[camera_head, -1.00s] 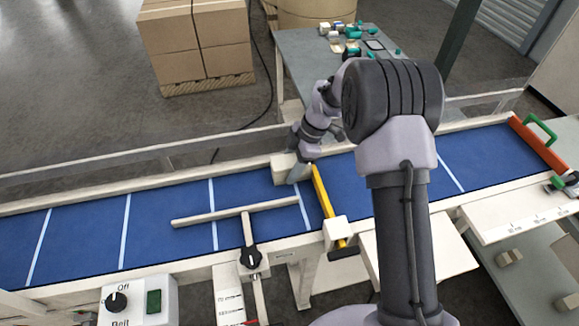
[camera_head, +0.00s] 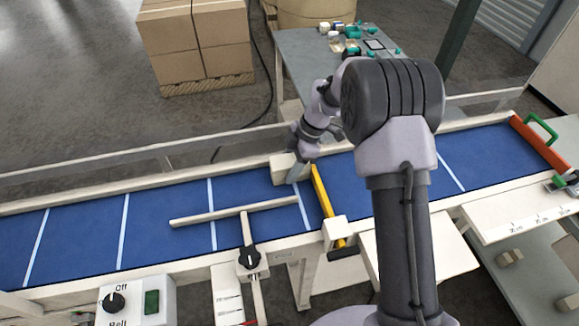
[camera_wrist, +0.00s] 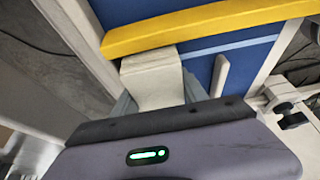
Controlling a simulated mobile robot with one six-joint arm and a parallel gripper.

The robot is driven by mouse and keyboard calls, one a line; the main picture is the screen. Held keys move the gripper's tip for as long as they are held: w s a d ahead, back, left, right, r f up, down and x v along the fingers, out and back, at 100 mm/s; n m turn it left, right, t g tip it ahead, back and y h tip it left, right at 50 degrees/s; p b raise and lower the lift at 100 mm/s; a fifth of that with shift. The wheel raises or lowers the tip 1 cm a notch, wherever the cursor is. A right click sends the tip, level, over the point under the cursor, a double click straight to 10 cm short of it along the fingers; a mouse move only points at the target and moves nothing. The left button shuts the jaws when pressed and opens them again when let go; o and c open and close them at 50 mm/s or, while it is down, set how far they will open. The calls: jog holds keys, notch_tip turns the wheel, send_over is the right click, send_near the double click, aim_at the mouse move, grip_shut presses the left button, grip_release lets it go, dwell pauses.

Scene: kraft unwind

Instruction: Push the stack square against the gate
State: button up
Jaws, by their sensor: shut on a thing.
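The stack is a pale cream block (camera_head: 280,167) on the blue belt near the far rail, left of the gate. In the wrist view the stack (camera_wrist: 152,80) sits between the two fingers of my gripper (camera_wrist: 158,98), which is shut on it. The gate is a yellow bar (camera_head: 322,192) across the belt; in the wrist view the gate (camera_wrist: 215,24) runs across the top. The stack's far end meets the gate's edge in that picture, but I cannot tell whether they touch. My gripper (camera_head: 296,172) partly hides the stack in the head view.
A pale guide bar (camera_head: 215,216) with a black knob (camera_head: 249,257) lies over the belt (camera_head: 165,222) to the left. An orange stop (camera_head: 538,143) with a green handle closes the right end. A control box (camera_head: 137,303) stands in front. The belt's left part is clear.

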jog(key=o, duration=1.6)
jog(key=shift+r, duration=0.15)
jog(key=p+v, duration=0.3)
jog(key=v, duration=1.4)
jog(key=s+d+r+m+t+b, duration=0.1)
jog(key=s+r+m+t+b, duration=0.1)
jog(key=s+m+b, duration=0.4)
jog(key=s+d+f+m+t+b, duration=0.1)
jog(key=s+f+m+b, duration=0.2)
jog(key=s+m, duration=0.3)
jog(key=s+d+f+m+t+h+b, duration=0.1)
jog(key=s+m+b, duration=0.4)
jog(key=s, duration=0.5)
jog(key=s+d+f+m+t+h+b, duration=0.1)
jog(key=s+f+m+b, duration=0.3)
jog(key=s+m, duration=0.4)
jog(key=shift+f+t, duration=0.55)
jog(key=shift+t, duration=0.35)
